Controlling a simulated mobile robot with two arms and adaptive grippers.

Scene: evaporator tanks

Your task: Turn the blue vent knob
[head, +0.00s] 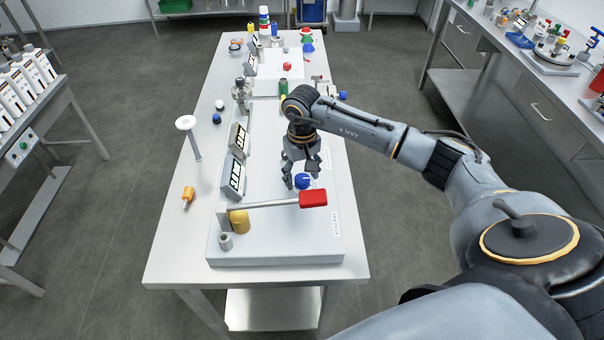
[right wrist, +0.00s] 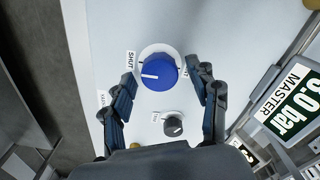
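The blue vent knob (head: 302,181) sits on the top of the grey-white panel unit (head: 275,248), just behind the red-handled lever in the head view. In the right wrist view, the knob (right wrist: 160,70) is round, with a white pointer line toward its left side, near the label SHUT (right wrist: 130,62). My right gripper (head: 300,176) is open above the knob. In the right wrist view, its fingertips (right wrist: 161,78) are on opposite sides of the knob, with gaps visible. Whether they are down at knob height is hard to tell. My left gripper is not in view.
The lever with the red handle (head: 313,198) stretches across the unit close in front of the knob. Displays (head: 233,178) stand along the unit's left edge. A small grey knob (right wrist: 173,126) is near the blue one. An orange-handled tool (head: 188,195) lies on the table at left.

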